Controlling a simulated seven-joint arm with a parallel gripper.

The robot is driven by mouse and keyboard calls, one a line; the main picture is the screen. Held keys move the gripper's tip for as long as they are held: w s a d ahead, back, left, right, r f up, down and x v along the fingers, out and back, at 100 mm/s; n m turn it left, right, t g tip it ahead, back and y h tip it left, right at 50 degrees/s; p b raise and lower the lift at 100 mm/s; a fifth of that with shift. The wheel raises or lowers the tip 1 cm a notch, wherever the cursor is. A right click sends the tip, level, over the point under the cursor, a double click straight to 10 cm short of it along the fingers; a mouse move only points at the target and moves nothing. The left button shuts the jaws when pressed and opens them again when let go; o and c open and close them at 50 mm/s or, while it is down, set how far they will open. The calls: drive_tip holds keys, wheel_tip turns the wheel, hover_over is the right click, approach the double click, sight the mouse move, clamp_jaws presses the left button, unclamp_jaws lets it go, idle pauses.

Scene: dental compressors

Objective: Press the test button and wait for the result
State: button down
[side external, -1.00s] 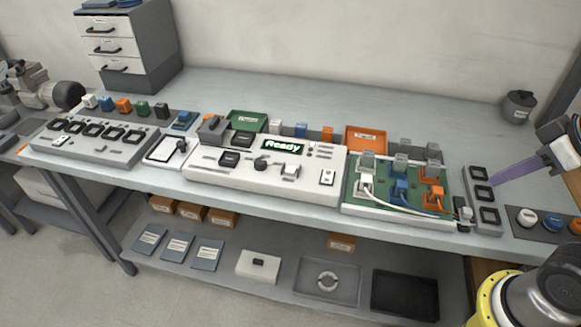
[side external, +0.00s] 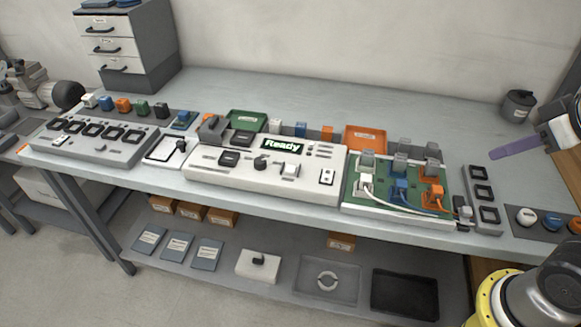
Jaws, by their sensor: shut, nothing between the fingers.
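The white test console (side external: 215,177) sits at the middle of the bench. Its dark display (side external: 282,145) reads "Ready" in light letters. Its front carries a black knob (side external: 261,163), a pale raised block (side external: 290,170) and a white switch plate (side external: 327,177); I cannot tell which control is the test button.
A green board (side external: 375,207) with white, blue and orange plugs and cables lies right of the console. A grey socket strip (side external: 483,195) is beside it. A grey socket panel (side external: 100,148) stands at left. The bench's back strip (side external: 430,115) is largely clear.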

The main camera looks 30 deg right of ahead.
drive_tip(key=w+d+r+t+h, duration=0.2)
drive_tip(key=w+r, duration=0.4)
drive_tip(key=w, duration=0.4)
drive_tip(key=n+y, duration=0.3)
drive_tip(key=n, duration=0.6)
hover_over(294, 171)
wheel_tip(294, 171, down, 14)
drive_tip(key=shift+f, duration=4.35)
drive_tip(key=shift+f, duration=0.1)
drive_tip(key=shift+f, duration=0.35)
